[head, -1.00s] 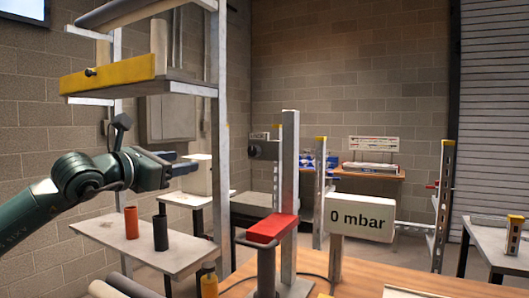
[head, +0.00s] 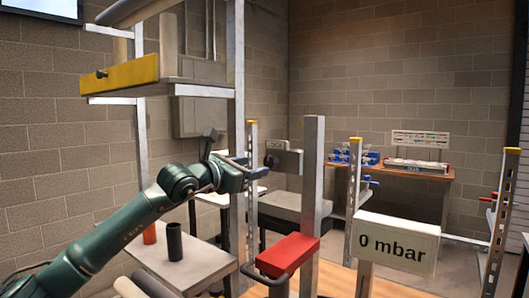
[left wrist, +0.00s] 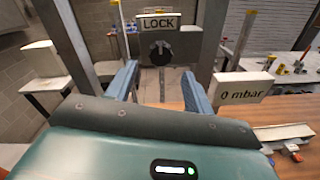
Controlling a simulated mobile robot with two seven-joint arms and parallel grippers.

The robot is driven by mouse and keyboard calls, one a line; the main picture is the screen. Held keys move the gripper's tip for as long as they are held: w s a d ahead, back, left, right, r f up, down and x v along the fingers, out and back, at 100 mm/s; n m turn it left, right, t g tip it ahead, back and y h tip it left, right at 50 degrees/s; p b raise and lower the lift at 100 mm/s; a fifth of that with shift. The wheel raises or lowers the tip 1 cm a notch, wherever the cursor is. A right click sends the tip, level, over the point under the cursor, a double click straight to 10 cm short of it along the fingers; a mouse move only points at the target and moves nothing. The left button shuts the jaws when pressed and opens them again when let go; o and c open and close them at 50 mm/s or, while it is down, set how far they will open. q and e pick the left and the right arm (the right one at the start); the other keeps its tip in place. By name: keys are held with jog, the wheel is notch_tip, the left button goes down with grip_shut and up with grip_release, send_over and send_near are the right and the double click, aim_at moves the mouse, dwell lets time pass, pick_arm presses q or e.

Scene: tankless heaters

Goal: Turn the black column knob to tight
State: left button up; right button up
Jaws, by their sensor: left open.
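The black column knob (head: 271,161) sits on a grey plate on the upright metal column (head: 313,180). In the left wrist view the knob (left wrist: 160,52) is round and dark with a bar across it, under a LOCK sign (left wrist: 160,22). My left gripper (head: 262,168) is open, with its fingertips close to the knob in the head view. In the left wrist view its two blue fingers (left wrist: 160,84) are spread and empty, with the knob ahead between and above them. I cannot tell the exact gap. My right gripper is not in view.
A sign reading 0 mbar (head: 396,242) stands right of the column. A red block (head: 287,256) is at its front. A tall rack post (head: 236,120) stands by my left wrist. A black cylinder (head: 174,241) stands on a shelf (head: 205,258) below my left arm.

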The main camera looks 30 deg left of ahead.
aim_at(268, 163)
pick_arm(q)
jog(key=w, duration=0.1)
jog(key=w+p, duration=0.1)
jog(key=w, duration=0.1)
jog(key=w+p, duration=0.1)
jog(key=w, duration=0.1)
jog(key=shift+w+d, duration=0.25)
jog(key=shift+d, duration=0.15)
jog(key=shift+c, duration=0.5)
jog(key=c, duration=0.9)
